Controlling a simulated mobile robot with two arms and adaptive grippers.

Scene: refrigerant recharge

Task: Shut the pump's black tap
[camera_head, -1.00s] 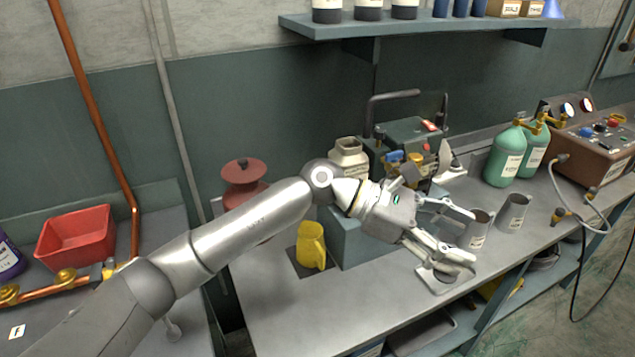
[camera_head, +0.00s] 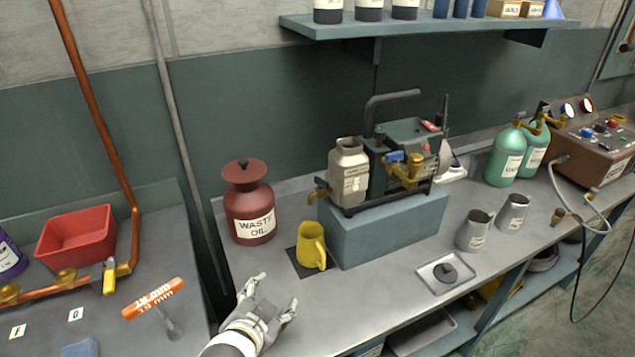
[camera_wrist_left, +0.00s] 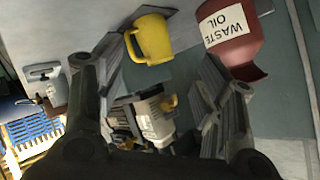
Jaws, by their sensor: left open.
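The pump (camera_head: 405,160) stands on a blue-grey block (camera_head: 385,228) on the bench, with a pale oil bottle (camera_head: 349,172) at its left end. A brass tap (camera_head: 318,190) sticks out left below the bottle, above a yellow jug (camera_head: 311,246). Brass fittings (camera_head: 409,168) with a blue handle sit on the pump's front. I cannot clearly single out a black tap. My left gripper (camera_head: 272,294) is open and empty at the bench's front left, nearer than the jug. In the left wrist view, the pump (camera_wrist_left: 150,120) shows between the fingers, upside down. My right gripper is not in view.
A red waste oil can (camera_head: 249,205) stands behind the jug. A small tray (camera_head: 432,283) holds a dark round piece (camera_head: 446,271). Two grey cups (camera_head: 474,232) and green cylinders (camera_head: 503,158) stand right. A gap separates the bench from the left table.

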